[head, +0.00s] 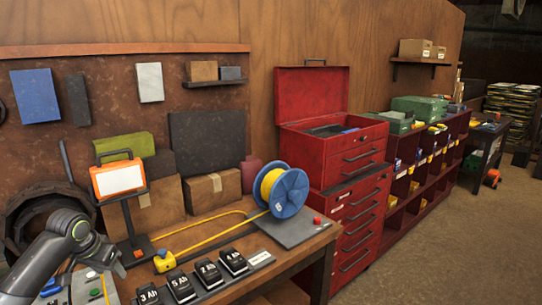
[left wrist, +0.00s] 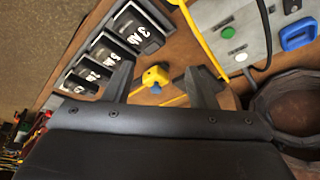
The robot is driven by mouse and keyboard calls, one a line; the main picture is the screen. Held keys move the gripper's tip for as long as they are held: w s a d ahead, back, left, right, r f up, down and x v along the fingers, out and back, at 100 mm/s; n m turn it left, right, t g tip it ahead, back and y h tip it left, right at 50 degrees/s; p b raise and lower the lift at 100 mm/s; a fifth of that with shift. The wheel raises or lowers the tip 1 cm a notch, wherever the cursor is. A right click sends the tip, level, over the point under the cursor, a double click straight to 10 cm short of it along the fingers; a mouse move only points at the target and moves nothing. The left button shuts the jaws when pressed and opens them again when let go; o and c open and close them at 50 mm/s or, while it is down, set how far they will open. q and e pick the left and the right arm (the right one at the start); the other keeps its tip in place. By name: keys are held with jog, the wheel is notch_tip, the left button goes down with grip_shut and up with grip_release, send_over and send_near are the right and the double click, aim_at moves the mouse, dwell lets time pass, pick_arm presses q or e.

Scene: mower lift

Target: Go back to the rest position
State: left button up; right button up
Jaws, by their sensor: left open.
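My left arm comes in at the lower left of the head view, and its gripper (head: 108,262) is over the near left part of the workbench (head: 208,215). In the left wrist view the two fingers of the left gripper (left wrist: 158,72) stand apart with nothing held between them. A yellow plug (left wrist: 155,76) shows beyond the gap, on the bench top; it also shows in the head view (head: 164,261). My right gripper is in neither view.
Several black battery packs (head: 181,286) sit in a row along the bench's front edge. A blue cable reel (head: 288,192) and an orange-framed lamp (head: 118,178) stand behind. A red tool cabinet (head: 352,215) stands right of the bench. Floor (head: 445,260) at right is clear.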

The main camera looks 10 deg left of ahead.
pick_arm(q)
jog(key=s+d+f+m, duration=0.2)
jog(key=s+d+f, duration=1.3)
jog(key=f, duration=0.3)
jog(key=s+d+r+n+y, duration=0.1)
jog(key=s+d, duration=0.2)
jog(key=s, duration=0.5)
jog(key=s+d+r+n, duration=0.1)
jog(key=s+d, duration=0.3)
jog(key=s, duration=0.4)
notch_tip(320, 180, down, 24)
jog(key=a+g+b, duration=0.2)
jog(key=s+d+f+g+b, duration=0.1)
jog(key=s+f, duration=1.4)
jog(key=f, duration=0.4)
jog(key=shift+d+f+h, duration=0.2)
jog(key=shift+f+h, duration=0.1)
jog(key=shift+f, duration=0.1)
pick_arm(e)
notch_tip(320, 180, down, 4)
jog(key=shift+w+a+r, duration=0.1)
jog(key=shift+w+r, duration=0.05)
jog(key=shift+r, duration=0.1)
